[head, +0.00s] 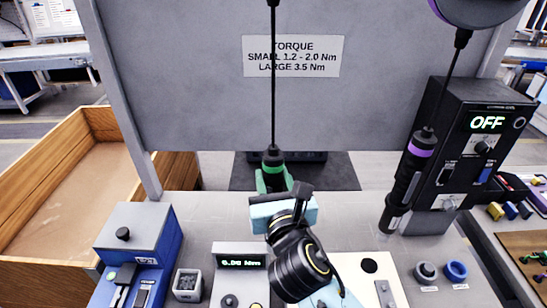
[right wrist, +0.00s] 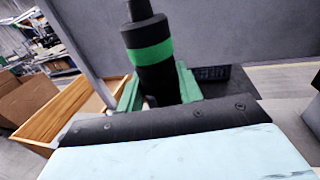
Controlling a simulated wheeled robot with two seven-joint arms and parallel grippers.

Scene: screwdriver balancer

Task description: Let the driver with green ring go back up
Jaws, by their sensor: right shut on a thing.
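The driver with the green ring (head: 272,157) hangs upright on a taut black cable in the middle of the head view. In the right wrist view, the same black driver (right wrist: 148,75) shows its green ring around the body. My right gripper (head: 274,181) has green fingers, one on each side of the driver just below the ring, and is shut on it. The driver's lower end is hidden behind my gripper and wrist. My left gripper is not in view.
A second driver with a purple ring (head: 408,178) hangs at the right, beside a black box reading OFF (head: 485,140). A torque display (head: 239,262), a blue device (head: 138,250) and a grey cup (head: 187,284) stand at front left. A grey panel (head: 200,90) with a torque sign (head: 292,56) rises behind.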

